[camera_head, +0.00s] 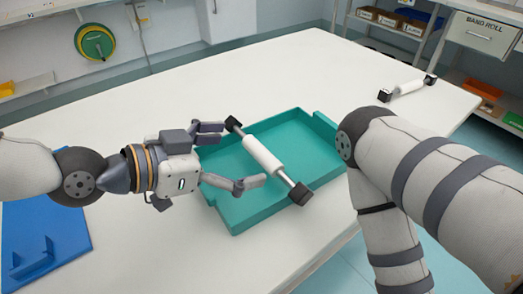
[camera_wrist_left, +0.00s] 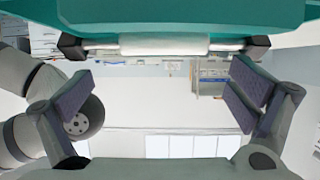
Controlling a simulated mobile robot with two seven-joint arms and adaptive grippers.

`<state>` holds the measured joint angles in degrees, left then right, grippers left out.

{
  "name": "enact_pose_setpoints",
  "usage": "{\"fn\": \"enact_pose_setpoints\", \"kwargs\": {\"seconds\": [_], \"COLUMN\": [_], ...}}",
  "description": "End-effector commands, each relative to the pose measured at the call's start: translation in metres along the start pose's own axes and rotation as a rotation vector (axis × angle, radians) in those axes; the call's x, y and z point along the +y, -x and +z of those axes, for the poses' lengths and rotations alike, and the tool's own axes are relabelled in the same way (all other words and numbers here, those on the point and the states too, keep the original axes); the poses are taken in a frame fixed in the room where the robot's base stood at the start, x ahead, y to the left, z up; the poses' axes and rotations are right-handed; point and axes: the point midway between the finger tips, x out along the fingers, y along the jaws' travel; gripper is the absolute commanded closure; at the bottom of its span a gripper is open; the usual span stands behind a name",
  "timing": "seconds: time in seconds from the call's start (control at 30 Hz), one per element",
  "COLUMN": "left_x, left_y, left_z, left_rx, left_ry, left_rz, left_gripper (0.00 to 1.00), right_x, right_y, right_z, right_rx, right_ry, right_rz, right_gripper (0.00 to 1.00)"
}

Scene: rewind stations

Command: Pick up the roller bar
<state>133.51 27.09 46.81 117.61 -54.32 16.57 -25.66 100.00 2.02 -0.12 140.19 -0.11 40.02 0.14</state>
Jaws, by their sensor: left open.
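A roller bar with a white sleeve and dark end blocks (camera_head: 264,157) lies across the teal tray (camera_head: 250,218) on the white table. It also shows in the left wrist view (camera_wrist_left: 165,44), crossing the top between my fingers, with the tray (camera_wrist_left: 180,14) beyond it. My left gripper (camera_head: 230,157) is open, its fingers spread over the tray's left part, to the left of the bar. It is empty. My right arm comes in from the right, and its gripper is out of view.
A second white roller with dark ends (camera_head: 407,88) lies at the table's back right. A blue board (camera_head: 45,232) is at the front left. Shelves with bins (camera_head: 400,22) stand behind. The table's back left (camera_head: 150,100) is clear.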

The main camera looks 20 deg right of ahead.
Motion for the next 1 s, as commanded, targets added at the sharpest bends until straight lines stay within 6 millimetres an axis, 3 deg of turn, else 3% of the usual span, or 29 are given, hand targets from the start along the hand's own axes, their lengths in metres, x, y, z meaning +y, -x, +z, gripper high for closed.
{"fn": "enact_pose_setpoints", "kwargs": {"seconds": [0.23,0.5,0.73,0.83,0.87,1.0], "left_x": [-0.004,-0.005,-0.004,-0.004,-0.004,-0.004], "left_y": [-0.044,-0.05,-0.049,-0.05,-0.05,-0.05], "left_z": [0.006,0.005,0.007,0.008,0.009,0.01], "left_rx": [-0.001,0.0,-0.004,-0.005,-0.006,-0.01], "left_ry": [0.001,0.001,0.001,0.0,0.001,0.001], "left_rz": [0.001,0.0,0.001,0.002,0.002,0.004], "left_gripper": [0.0,0.0,0.52,0.55,0.61,0.61], "right_x": [0.0,0.0,0.0,0.0,0.0,0.0], "right_y": [-0.001,-0.001,-0.001,-0.001,-0.001,-0.001], "right_z": [0.0,0.0,0.0,0.0,0.0,0.0], "right_rx": [-0.001,-0.001,-0.001,-0.002,-0.002,-0.002], "right_ry": [0.0,0.0,0.0,0.0,0.0,0.0], "right_rz": [0.0,0.0,0.0,0.0,0.0,0.0], "right_gripper": [0.6,0.6,0.6,0.6,0.6,0.6]}}
